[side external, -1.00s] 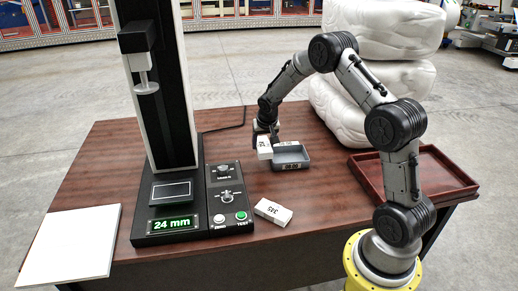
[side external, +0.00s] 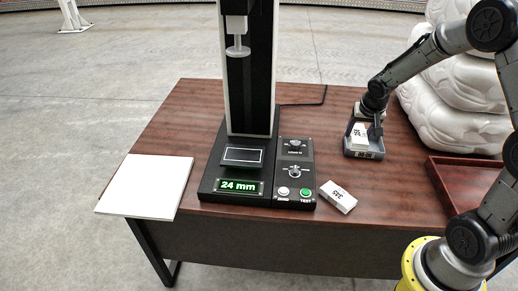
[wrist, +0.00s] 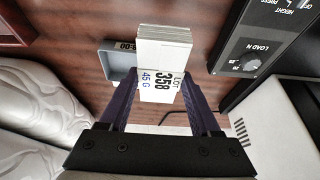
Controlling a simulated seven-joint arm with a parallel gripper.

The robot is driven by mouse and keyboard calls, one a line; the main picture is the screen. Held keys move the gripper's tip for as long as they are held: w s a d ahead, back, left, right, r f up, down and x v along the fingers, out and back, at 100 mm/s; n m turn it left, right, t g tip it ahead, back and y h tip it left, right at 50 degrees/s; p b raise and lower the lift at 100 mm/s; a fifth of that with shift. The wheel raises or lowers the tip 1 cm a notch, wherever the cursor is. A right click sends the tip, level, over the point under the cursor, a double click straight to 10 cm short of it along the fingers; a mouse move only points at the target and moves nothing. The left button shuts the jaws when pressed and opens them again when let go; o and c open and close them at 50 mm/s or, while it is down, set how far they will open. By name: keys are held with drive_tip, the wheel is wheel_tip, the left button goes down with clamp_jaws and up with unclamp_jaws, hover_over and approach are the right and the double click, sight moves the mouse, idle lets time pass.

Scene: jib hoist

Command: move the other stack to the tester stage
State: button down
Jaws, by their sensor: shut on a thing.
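My gripper (side external: 366,128) is shut on a white stack (side external: 359,134) marked 358, which also shows between the fingers in the wrist view (wrist: 163,65). The held stack overlaps the left part of a small grey tray (side external: 364,152) in the side view; I cannot tell whether it touches it. Another white stack (side external: 338,196), its label reading about 345, lies at an angle on the table right of the control panel. The tester stage (side external: 242,155) is a dark plate with a white outline, bare, under the raised press head (side external: 237,48).
The tester's display (side external: 240,187) reads 24 mm. Its control panel (side external: 294,175) has knobs and two buttons. A white board (side external: 146,185) lies at the table's left, a red-brown tray (side external: 446,178) at the right. Wrapped white bundles (side external: 455,112) stand behind the table's right side.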

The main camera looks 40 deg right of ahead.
drive_tip(key=w+a+r+n, duration=0.2)
drive_tip(key=a+r, duration=0.1)
drive_tip(key=a, duration=0.6)
drive_tip(key=w+a+r+n+t+y, duration=0.1)
drive_tip(key=w+a+r, duration=0.2)
drive_tip(key=a, duration=0.6)
drive_tip(key=w+a+r+n, duration=0.2)
drive_tip(key=a+r, duration=0.1)
drive_tip(key=a, duration=0.5)
drive_tip(key=w+f, duration=0.3)
drive_tip(key=w, duration=0.1)
drive_tip(key=w+a+f, duration=0.1)
drive_tip(key=w+f, duration=0.2)
drive_tip(key=w, duration=0.1)
drive_tip(key=w+a+f, duration=0.1)
drive_tip(key=w+f, duration=0.1)
drive_tip(key=w, duration=0.2)
drive_tip(key=shift+w+a+f, duration=0.25)
drive_tip(key=shift+f, duration=0.15)
drive_tip(key=shift+w+f, duration=0.5)
drive_tip(key=shift+f, duration=0.1)
drive_tip(key=shift+a+f, duration=0.1)
drive_tip(key=shift+f, duration=1.45)
drive_tip(key=shift+f, duration=0.1)
drive_tip(key=shift+c, duration=0.5)
unclamp_jaws()
